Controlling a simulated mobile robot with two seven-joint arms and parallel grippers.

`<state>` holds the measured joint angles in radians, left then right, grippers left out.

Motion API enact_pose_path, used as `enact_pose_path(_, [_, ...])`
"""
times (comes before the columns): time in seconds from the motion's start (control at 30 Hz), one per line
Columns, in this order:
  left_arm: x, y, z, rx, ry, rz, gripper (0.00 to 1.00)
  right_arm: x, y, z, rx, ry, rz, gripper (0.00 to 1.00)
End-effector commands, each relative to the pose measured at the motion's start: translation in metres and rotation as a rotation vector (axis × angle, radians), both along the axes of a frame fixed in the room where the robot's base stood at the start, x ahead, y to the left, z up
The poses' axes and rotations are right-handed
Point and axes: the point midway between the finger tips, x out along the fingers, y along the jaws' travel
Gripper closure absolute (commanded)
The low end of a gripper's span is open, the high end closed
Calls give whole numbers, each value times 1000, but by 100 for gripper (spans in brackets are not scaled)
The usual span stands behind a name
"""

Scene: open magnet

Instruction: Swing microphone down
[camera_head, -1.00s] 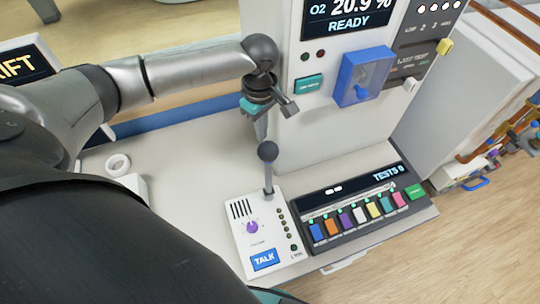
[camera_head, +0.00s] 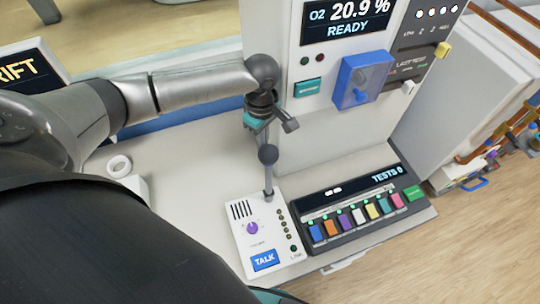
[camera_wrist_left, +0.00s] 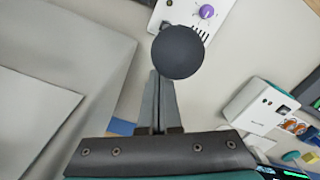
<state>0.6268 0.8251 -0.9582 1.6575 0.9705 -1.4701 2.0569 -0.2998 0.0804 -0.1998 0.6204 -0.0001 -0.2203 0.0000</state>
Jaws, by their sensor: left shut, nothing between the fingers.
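The microphone (camera_head: 268,155) is a dark ball on a thin grey stem. It stands upright from a white intercom box (camera_head: 240,235) with a purple knob and a blue TALK button. My left gripper (camera_head: 262,140) is above and just behind the microphone ball, pointing down, shut and empty. In the left wrist view, the microphone ball (camera_wrist_left: 178,52) covers the area just beyond the closed fingertips (camera_wrist_left: 158,75). I cannot tell whether the fingers touch the ball. My right gripper is not in view.
A panel with coloured buttons (camera_head: 360,215) sits right of the intercom box. A tall white cabinet (camera_head: 335,120) with a blue cover (camera_head: 362,80) rises behind. A white roll (camera_head: 119,166) lies on the counter at left. The counter left of the box is clear.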

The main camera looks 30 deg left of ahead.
Motion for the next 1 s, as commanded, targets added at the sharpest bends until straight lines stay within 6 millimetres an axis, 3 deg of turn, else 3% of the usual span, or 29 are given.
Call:
enact_pose_path(0.7, [-24, -29, -3, -3, 3, -2, 100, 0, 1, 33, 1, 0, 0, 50])
enact_pose_path(1.0, [-30, -34, -5, -2, 1, -1, 100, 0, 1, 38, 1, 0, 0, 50])
